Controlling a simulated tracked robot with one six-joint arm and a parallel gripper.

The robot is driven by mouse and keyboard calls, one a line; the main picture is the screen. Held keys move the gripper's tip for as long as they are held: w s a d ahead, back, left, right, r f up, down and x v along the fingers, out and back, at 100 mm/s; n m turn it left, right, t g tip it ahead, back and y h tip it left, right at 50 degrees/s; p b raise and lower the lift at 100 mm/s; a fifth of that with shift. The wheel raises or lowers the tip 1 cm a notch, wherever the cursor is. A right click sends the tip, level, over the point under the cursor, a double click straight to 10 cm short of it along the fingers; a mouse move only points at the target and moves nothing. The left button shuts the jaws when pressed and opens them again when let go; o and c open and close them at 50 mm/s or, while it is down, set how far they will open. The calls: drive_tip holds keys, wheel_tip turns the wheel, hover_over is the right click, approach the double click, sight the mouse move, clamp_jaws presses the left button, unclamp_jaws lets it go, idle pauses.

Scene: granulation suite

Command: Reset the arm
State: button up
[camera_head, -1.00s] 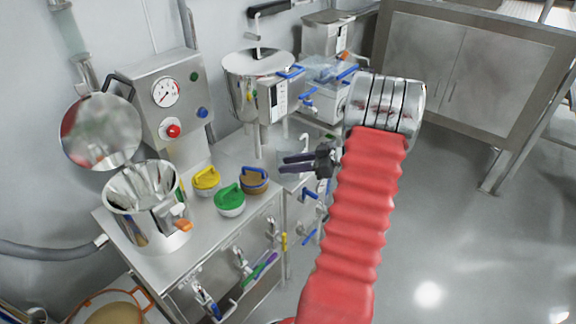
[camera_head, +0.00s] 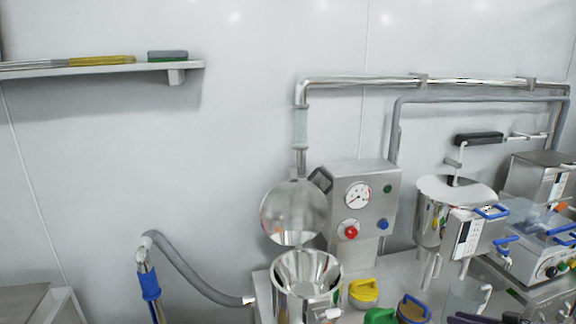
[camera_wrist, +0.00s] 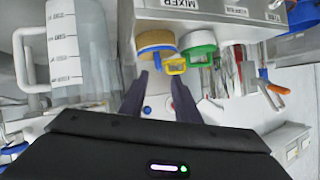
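My gripper (camera_wrist: 159,88) shows in the wrist view as two dark fingers with a clear gap between them. It is open, and nothing is held between the fingers. In the head view only the top of my gripper (camera_head: 478,318) shows at the bottom edge, right of the lidded pots; the rest of my arm is out of that frame. In the wrist view the fingertips point toward a brown pot with a blue handle (camera_wrist: 155,40) and a green-rimmed pot (camera_wrist: 199,44). I cannot tell the distance to them.
A graduated clear jug (camera_wrist: 78,50) stands left of the fingers. A steel hopper (camera_head: 307,272), a yellow-handled pot (camera_head: 363,293), a gauge panel (camera_head: 362,208) and a lidded steel vessel (camera_head: 452,205) crowd the bench. A wall shelf (camera_head: 110,68) hangs at upper left.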

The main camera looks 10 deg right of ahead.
drive_tip(key=s+a+f+m+g, duration=0.3)
drive_tip(key=s+a+f+m, duration=0.1)
drive_tip(key=a+m, duration=0.15)
drive_tip(key=s+a+r+m+g, duration=0.3)
drive_tip(key=a+r+g, duration=0.15)
drive_tip(key=a, duration=0.55)
drive_tip(key=s+a+r+n+h, duration=0.1)
drive_tip(key=a+r+n, duration=0.1)
drive_tip(key=a+r, duration=0.3)
drive_tip(key=s+a+r+n+t+h, duration=0.1)
drive_tip(key=a+r, duration=0.5)
drive_tip(key=a, duration=0.7)
drive_tip(key=s+a+r+n+h, duration=0.3)
drive_tip(key=a+r, duration=0.3)
drive_tip(key=a, duration=0.3)
drive_tip(key=shift+s+a+r+n, duration=0.2)
drive_tip(key=shift+s+a+n, duration=0.1)
drive_tip(key=shift+n, duration=0.15)
